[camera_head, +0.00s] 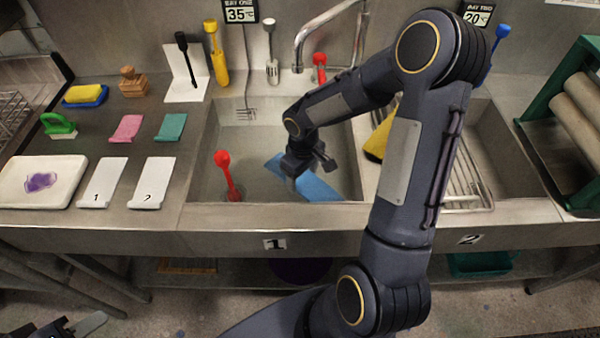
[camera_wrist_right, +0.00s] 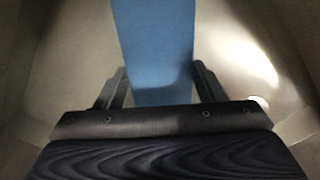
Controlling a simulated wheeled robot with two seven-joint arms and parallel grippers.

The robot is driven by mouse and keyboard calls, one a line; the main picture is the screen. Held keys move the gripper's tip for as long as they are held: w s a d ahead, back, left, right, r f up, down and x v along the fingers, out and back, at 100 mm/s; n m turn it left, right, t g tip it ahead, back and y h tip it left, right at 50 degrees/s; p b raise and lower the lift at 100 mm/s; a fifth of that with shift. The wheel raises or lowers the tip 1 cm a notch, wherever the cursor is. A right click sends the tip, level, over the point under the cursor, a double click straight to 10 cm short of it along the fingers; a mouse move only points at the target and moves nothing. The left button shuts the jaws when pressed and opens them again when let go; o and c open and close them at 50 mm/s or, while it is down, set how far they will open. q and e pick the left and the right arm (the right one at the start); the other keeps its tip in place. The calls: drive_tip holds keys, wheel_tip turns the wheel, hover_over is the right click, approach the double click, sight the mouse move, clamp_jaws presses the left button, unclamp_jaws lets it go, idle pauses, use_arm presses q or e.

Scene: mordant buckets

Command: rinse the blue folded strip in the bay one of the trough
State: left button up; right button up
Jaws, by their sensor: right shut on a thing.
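The blue folded strip (camera_head: 317,188) is down inside bay one (camera_head: 212,150) of the trough, the left basin marked 1. My right gripper (camera_head: 306,172) reaches into this bay and is shut on the strip. In the right wrist view the strip (camera_wrist_right: 155,45) runs up and away from between the two fingers. The arm hides part of the bay's right side and some of the strip. My left gripper (camera_head: 84,327) shows only partly at the bottom left edge, away from the trough, and its jaws cannot be made out.
A red-handled tool (camera_head: 227,172) stands in the left of bay one. A yellow piece (camera_head: 380,138) lies by the drain rack (camera_head: 468,190), between the bays. Bay two (camera_head: 500,150) is to the right. Pink (camera_head: 127,128) and teal (camera_head: 171,127) strips lie on the left counter.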

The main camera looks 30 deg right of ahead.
drive_tip(key=shift+w, duration=0.15)
drive_tip(key=shift+w+a, duration=0.2)
drive_tip(key=shift+w, duration=0.5)
drive_tip(key=shift+s, duration=0.1)
drive_tip(key=shift+s+d, duration=0.2)
drive_tip(key=shift+s, duration=0.55)
drive_tip(key=shift+w+a, duration=0.25)
drive_tip(key=shift+w, duration=0.6)
drive_tip(key=shift+s+d+b, duration=0.25)
drive_tip(key=shift+s+b, duration=0.15)
drive_tip(key=shift+s, duration=0.45)
drive_tip(key=shift+w+a, duration=0.2)
drive_tip(key=shift+w, duration=0.65)
drive_tip(key=shift+s, duration=0.1)
